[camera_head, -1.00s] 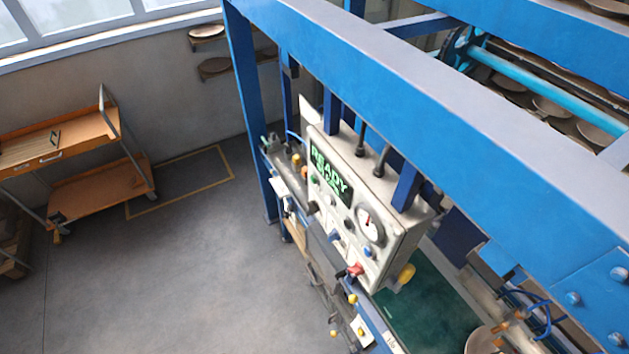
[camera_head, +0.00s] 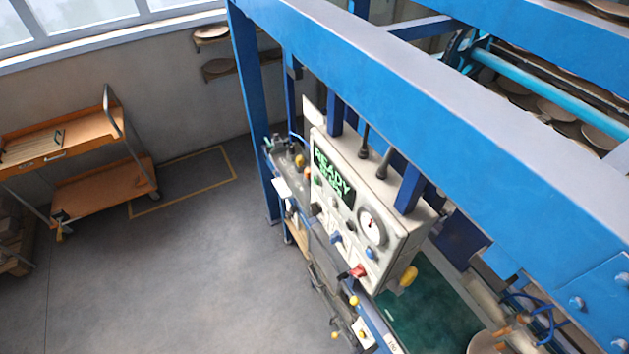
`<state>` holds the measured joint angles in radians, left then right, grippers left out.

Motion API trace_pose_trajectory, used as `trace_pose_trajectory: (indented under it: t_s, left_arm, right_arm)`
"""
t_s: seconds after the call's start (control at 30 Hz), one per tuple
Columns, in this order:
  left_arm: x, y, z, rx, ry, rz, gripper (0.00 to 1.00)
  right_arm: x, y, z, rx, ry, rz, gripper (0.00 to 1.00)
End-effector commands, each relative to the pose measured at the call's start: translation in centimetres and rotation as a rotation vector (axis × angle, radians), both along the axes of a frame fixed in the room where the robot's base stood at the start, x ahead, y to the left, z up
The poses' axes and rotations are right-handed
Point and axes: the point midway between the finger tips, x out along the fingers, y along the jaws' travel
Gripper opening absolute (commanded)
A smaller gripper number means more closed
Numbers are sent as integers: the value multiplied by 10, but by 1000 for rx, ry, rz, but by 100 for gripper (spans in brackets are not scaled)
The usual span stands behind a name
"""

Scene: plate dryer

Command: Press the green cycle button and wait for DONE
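A light grey control panel (camera_head: 396,255) hangs on the blue dryer frame, right of the picture's middle. Its dark display (camera_head: 334,181) shows green letters reading READY, with a smaller green line below that I cannot read. A small green button (camera_head: 317,181) appears at the panel's left side, beside the display. A round gauge (camera_head: 371,224), a blue knob and a red control (camera_head: 358,271) sit further right and lower on the panel. Neither of my grippers is in view.
A blue beam (camera_head: 430,120) crosses above the panel. Plates lie on racks at the upper right. A green surface (camera_head: 430,312) lies below the panel. An orange cart (camera_head: 105,185) stands at the left. The grey floor (camera_head: 180,270) between is clear.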

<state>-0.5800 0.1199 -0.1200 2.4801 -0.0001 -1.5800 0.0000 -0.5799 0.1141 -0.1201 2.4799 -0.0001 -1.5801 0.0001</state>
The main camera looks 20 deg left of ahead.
Motion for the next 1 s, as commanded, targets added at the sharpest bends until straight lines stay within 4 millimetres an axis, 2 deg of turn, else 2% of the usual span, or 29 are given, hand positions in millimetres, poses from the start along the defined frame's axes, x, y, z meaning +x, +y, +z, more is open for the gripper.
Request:
trace_pose_trajectory:
  t_s: [0.03,0.17,1.0]
  left_arm:
    - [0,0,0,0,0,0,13]
    - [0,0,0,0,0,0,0]
    - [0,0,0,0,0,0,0]
  right_arm:
    - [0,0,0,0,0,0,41]
    - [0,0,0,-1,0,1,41]
    - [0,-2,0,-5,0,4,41]
